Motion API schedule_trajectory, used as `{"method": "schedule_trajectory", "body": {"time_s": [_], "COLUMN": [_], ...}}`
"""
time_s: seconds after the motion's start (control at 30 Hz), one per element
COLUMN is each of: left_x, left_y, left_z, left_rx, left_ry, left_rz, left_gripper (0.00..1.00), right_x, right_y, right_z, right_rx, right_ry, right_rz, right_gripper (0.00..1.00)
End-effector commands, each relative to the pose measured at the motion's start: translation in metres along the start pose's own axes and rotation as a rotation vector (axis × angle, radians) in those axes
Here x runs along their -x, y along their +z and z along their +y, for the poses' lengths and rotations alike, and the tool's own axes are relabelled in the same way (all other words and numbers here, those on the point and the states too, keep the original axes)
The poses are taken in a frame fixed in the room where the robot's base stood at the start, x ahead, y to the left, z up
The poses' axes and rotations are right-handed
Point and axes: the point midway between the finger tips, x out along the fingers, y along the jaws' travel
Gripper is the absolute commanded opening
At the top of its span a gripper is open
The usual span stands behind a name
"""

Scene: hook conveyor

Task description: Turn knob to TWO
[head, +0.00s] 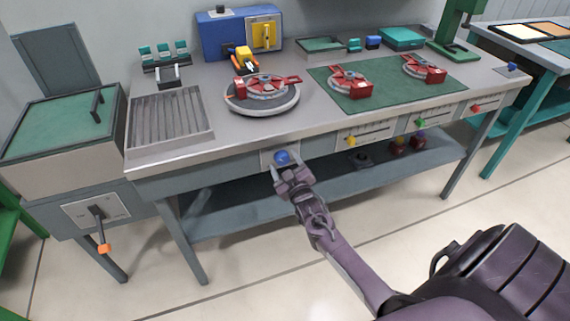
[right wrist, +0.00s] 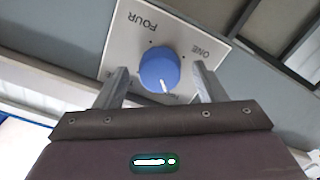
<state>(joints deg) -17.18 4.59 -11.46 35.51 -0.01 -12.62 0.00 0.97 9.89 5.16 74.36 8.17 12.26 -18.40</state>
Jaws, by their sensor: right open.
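The blue knob (head: 282,157) sits on a pale plate on the front of the workbench. In the right wrist view the knob (right wrist: 158,66) carries a white pointer line aimed at the bottom of the picture, slightly right. The plate (right wrist: 122,48) shows FOUR at left and ONE at right, both inverted; lettering at its lower edge is mostly hidden behind my gripper. My right gripper (head: 288,177) is open in front of the knob, one finger to each side, with visible gaps. Whether the fingertips reach past the knob's face is unclear. My left gripper is out of view.
The bench front also has slider panels with yellow (head: 351,141), green and red handles. A lower shelf (head: 240,215) runs under the bench. An orange-tipped lever (head: 103,247) is on the cabinet at left. Open floor lies in front.

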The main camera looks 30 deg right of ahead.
Motion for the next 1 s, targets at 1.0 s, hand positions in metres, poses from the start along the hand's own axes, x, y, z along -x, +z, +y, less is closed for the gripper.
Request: {"method": "schedule_trajectory", "body": {"time_s": [1.0], "left_x": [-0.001], "left_y": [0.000], "left_z": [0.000], "left_rx": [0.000], "left_ry": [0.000], "left_rz": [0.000], "left_gripper": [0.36], "right_x": [0.076], "right_y": [0.001], "right_z": [-0.001], "right_rx": [-0.001], "right_ry": [-0.001], "right_rz": [-0.002], "right_gripper": [0.64]}}
